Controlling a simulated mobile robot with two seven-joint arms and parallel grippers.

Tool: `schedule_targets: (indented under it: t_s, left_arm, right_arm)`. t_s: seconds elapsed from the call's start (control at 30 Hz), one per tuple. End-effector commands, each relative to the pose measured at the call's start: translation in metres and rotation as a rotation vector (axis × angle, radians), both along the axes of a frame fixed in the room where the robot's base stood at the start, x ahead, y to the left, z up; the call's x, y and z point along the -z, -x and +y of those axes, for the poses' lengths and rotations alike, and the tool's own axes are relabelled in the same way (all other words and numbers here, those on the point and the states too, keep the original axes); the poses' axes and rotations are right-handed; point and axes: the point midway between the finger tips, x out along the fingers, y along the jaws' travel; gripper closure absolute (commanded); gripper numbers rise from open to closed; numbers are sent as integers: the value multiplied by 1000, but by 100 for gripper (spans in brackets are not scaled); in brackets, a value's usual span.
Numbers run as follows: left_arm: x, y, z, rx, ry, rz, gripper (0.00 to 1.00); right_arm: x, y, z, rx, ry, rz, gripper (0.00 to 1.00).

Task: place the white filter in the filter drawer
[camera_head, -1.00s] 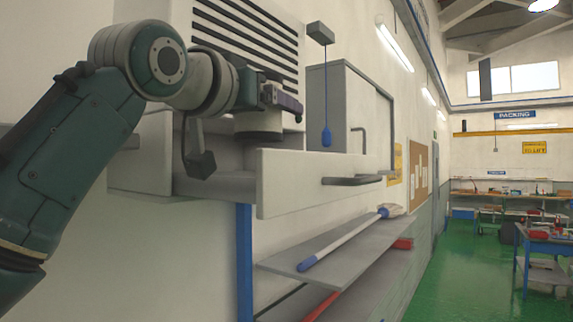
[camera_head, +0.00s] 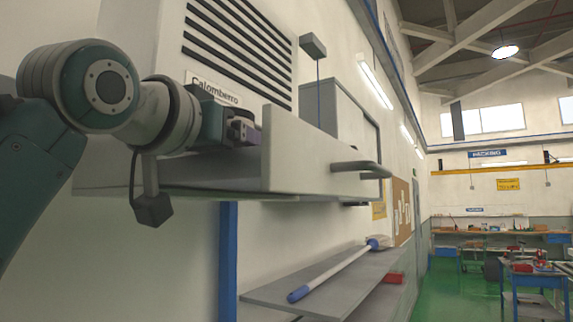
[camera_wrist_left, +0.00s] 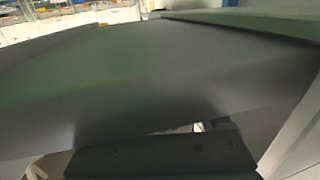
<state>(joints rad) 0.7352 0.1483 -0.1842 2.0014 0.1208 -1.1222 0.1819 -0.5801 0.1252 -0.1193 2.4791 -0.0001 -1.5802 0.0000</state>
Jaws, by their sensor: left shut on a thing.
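The filter drawer (camera_head: 300,165) is pulled out from a white machine; its pale front panel carries a dark handle (camera_head: 358,168). My left arm comes in from the left, and its gripper (camera_head: 246,130) is at the drawer, behind the left edge of the front panel. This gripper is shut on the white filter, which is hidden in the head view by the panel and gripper. In the left wrist view a large dark grey surface fills most of the picture close up; I cannot tell whether it is the filter or the drawer. My right gripper is not in view.
The machine's slotted vent (camera_head: 240,50) is above the drawer. Below, a shelf (camera_head: 330,285) holds a mop (camera_head: 335,268). The green floor at right is open, with workbenches farther off.

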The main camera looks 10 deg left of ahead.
Motion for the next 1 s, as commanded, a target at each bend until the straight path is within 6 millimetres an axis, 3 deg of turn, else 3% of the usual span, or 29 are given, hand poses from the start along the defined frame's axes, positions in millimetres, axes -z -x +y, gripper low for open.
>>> schedule_targets:
  t_s: [0.2,0.23,0.37,0.67,1.0]
  left_arm:
    - [1,0,0,0,0,1,83]
    - [0,0,0,0,0,1,17]
    - [0,-1,0,0,0,2,2]
    - [-2,0,0,0,0,1,0]
    - [-2,46,8,-1,0,1,0]
  right_arm:
    - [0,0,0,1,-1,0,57]
    - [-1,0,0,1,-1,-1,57]
    - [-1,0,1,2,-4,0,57]
    - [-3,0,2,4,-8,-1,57]
    - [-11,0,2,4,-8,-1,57]
